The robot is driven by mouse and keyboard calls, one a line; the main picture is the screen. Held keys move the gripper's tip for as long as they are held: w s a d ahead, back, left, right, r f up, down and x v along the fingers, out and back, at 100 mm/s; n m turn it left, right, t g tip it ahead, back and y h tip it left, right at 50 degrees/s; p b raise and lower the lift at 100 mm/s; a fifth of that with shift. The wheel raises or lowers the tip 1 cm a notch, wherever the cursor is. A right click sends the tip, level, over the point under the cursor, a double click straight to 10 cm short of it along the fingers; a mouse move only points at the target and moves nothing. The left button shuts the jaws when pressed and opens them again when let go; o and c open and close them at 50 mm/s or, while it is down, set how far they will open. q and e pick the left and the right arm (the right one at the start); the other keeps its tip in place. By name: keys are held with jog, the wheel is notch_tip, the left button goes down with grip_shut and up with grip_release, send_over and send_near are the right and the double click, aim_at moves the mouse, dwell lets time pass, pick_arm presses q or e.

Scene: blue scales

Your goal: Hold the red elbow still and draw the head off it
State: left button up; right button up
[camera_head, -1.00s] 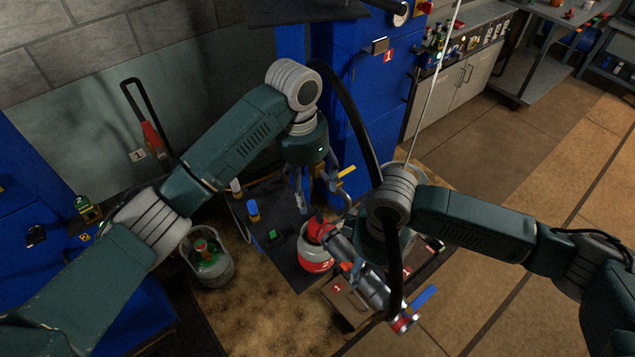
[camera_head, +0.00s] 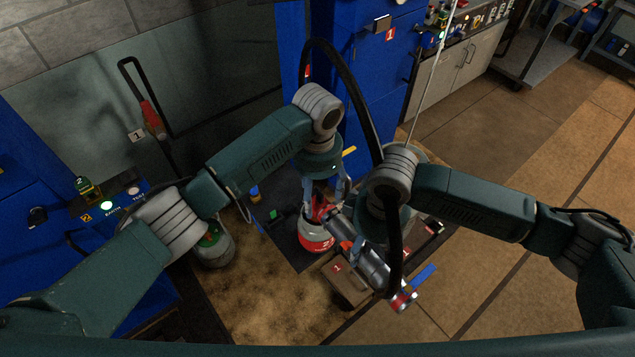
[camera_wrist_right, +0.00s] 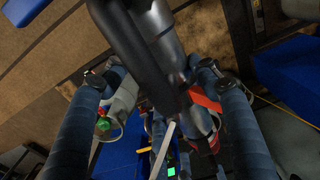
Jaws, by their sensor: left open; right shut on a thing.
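The red elbow (camera_head: 321,212) sits above a red and white tank (camera_head: 316,238). The head, a grey metal cylinder (camera_head: 372,266) with a red end and a blue lever (camera_head: 424,274), slants from the elbow down to the right; I cannot tell how the two join. My left gripper (camera_head: 324,196) is open, its fingers pointing down around or just beside the elbow, not touching as far as I can tell. My right gripper (camera_head: 358,246) is shut on the head; its arm and a black hose partly hide the grip. The head also fills the right wrist view (camera_wrist_right: 150,45).
A box marked 1 (camera_head: 345,278) stands below the head. A grey bottle with a green top (camera_head: 213,244) stands to the left. A blue cabinet (camera_head: 385,85) rises behind. Open floor (camera_head: 500,290) lies to the right.

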pick_arm(q)
jog(key=shift+f, duration=0.3)
pick_arm(e)
jog(key=shift+w, duration=0.1)
pick_arm(q)
jog(key=c, duration=1.5)
jog(key=shift+s+d, duration=0.1)
jog(key=shift+c, duration=0.5)
